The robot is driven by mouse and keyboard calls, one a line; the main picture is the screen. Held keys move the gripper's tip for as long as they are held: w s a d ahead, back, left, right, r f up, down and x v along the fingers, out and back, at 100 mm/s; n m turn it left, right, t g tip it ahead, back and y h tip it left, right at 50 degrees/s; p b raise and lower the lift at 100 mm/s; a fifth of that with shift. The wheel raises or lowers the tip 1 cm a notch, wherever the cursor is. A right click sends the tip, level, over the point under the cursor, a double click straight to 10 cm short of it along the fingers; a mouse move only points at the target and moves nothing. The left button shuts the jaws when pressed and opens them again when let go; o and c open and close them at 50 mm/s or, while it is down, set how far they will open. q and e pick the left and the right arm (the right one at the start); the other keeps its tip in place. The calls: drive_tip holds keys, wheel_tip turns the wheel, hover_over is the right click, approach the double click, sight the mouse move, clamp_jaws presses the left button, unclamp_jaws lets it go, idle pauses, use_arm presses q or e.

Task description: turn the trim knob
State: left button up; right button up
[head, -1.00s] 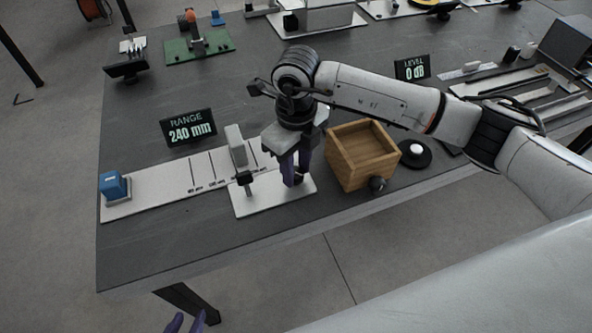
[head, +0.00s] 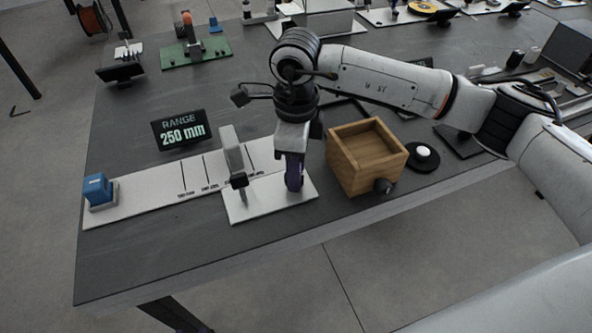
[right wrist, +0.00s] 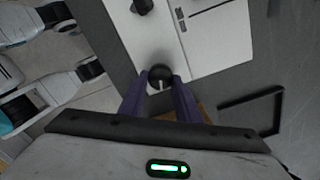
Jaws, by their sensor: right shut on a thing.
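The trim knob (right wrist: 160,77) is a small black round knob with a light pointer line, seen in the right wrist view on a white plate (right wrist: 205,45). My right gripper (right wrist: 160,92) has its purple fingers on both sides of the knob and is shut on it. In the head view my right gripper (head: 294,175) points down over the near end of the white plate (head: 245,209), and the fingers hide the knob. The dark display (head: 181,135) reads RANGE 250 mm. My left gripper is out of view.
A wooden box (head: 372,172) with a black round knob stands close right of the gripper. A grey upright sensor (head: 232,152) stands close left. A blue block (head: 97,188) sits at the plate's far left.

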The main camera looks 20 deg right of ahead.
idle(0.3)
drive_tip(key=o, duration=1.1)
drive_tip(key=shift+c, duration=0.2)
drive_tip(key=shift+r, duration=0.1)
wheel_tip(320, 180, up, 10)
